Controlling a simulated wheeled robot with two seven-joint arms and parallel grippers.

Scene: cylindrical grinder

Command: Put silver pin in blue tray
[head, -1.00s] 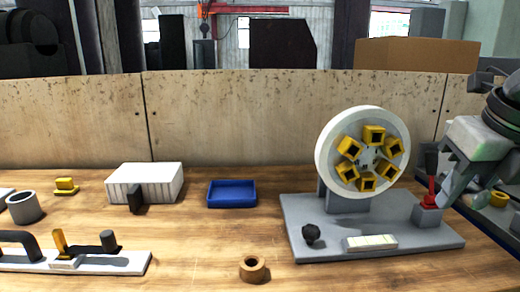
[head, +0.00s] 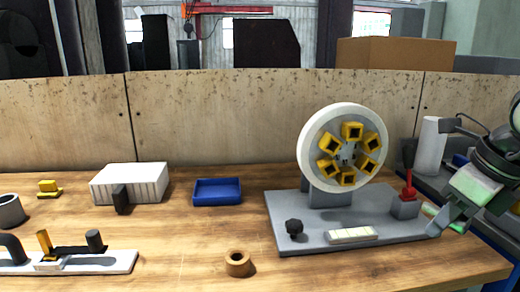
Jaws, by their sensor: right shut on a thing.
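The blue tray (head: 217,198) lies on the wooden table between the white ribbed block and the wheel fixture, and looks empty. My right gripper (head: 441,224) is at the right edge of the fixture's grey base, tilted down and left. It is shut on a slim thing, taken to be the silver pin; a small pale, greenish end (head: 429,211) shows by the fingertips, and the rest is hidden. The tray is well to the left of this gripper. My left gripper is not in view.
The grey base (head: 395,225) carries a white wheel (head: 308,150) with yellow square sockets, a red lever (head: 408,190) and a black knob (head: 294,227). A tan ring (head: 237,262) lies in front. A white ribbed block (head: 130,183) stands left of the tray. Table around the tray is clear.

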